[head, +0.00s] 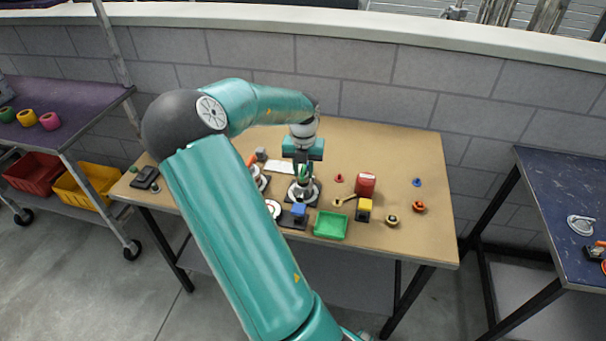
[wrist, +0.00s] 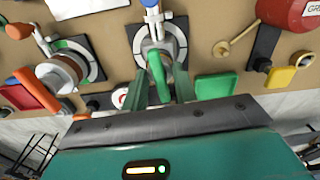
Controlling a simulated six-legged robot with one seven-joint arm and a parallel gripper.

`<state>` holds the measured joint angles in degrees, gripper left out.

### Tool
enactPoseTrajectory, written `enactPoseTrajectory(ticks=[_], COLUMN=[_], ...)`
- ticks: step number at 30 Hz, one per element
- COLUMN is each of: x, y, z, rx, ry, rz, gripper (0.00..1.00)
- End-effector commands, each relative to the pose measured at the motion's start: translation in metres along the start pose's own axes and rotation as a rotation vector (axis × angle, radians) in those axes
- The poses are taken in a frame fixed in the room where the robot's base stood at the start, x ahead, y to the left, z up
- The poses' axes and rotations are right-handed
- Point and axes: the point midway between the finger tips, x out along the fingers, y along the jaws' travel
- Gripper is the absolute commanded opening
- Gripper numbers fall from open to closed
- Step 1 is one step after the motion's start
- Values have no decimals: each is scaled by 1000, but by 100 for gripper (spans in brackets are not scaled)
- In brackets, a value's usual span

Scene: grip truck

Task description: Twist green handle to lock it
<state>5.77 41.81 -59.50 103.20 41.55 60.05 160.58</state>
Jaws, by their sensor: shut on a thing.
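The green handle (wrist: 157,72) belongs to a silver fixture on a dark square base with a pale ring (wrist: 177,42), seen at the top centre of the wrist view. My gripper (wrist: 161,90) is shut on this handle, with one finger on each side of it. In the head view my gripper (head: 303,170) points down at the fixture, and only a little green of the handle shows between the fingers. The fixture's base (head: 312,196) stands on the tan table (head: 400,150). The contact faces of the fingers are hidden.
A green tray (head: 331,225) lies in front of the fixture. More fixtures stand close on the left. The table's back right is clear.

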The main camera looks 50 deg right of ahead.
Motion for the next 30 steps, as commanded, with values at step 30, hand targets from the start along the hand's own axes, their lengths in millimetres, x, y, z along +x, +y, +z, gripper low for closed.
enactPoseTrajectory(ticks=[30], x=[0], y=[0], z=[0], rx=[345], ry=[0], rz=[0], gripper=[36])
